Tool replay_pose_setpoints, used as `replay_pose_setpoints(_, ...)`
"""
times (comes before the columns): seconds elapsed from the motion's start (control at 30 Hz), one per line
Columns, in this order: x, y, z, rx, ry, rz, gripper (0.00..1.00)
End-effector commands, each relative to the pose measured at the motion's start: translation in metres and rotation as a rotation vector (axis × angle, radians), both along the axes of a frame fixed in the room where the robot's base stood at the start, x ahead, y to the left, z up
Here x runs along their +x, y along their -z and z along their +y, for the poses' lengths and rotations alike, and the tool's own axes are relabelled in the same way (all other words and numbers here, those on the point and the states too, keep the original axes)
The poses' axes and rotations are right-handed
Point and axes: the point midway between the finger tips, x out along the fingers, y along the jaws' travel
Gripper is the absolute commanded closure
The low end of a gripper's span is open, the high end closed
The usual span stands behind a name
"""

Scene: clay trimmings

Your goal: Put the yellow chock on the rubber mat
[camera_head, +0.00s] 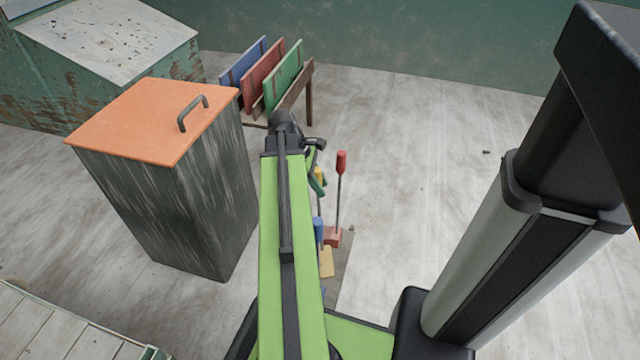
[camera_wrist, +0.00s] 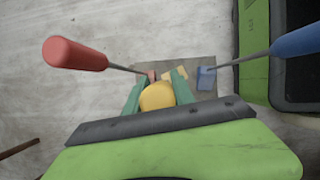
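The yellow chock has a yellow block (camera_head: 326,262) low down and a yellow handle above it, which shows large in the wrist view (camera_wrist: 157,97). My gripper (camera_head: 318,183) has its two green fingers on either side of that handle and appears shut on it, also in the wrist view (camera_wrist: 158,86). The grey-brown rubber mat (camera_head: 344,275) lies on the floor, partly hidden by my arm; it also shows in the wrist view (camera_wrist: 205,104). The yellow block (camera_wrist: 174,74) appears over the mat, between the other chocks. I cannot tell whether it touches the mat.
A red chock (camera_head: 333,237) with an upright red handle and a blue chock (camera_wrist: 206,78) with a blue handle stand on the mat close by. An orange-lidded bin (camera_head: 150,120) is left of my arm, and a rack of coloured boards (camera_head: 285,75) is behind.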

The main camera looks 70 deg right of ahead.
Motion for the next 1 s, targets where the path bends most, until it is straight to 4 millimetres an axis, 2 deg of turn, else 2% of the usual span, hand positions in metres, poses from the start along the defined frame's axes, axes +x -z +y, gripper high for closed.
replay_pose_setpoints(0.03, 0.0, -0.001, 0.0, 0.0, 0.0, 0.0, 0.63)
replay_pose_setpoints(0.17, 0.0, -0.001, 0.0, 0.0, 0.0, 0.0, 0.47)
replay_pose_setpoints(0.43, 0.0, -0.001, 0.0, 0.0, 0.0, -0.002, 0.47)
replay_pose_setpoints(0.53, 0.003, -0.008, 0.0, 0.0, -0.001, -0.001, 0.47)
replay_pose_setpoints(0.67, 0.011, -0.033, 0.001, 0.0, -0.002, -0.001, 0.47)
replay_pose_setpoints(1.0, 0.046, -0.113, 0.008, 0.0, -0.002, -0.001, 0.47)
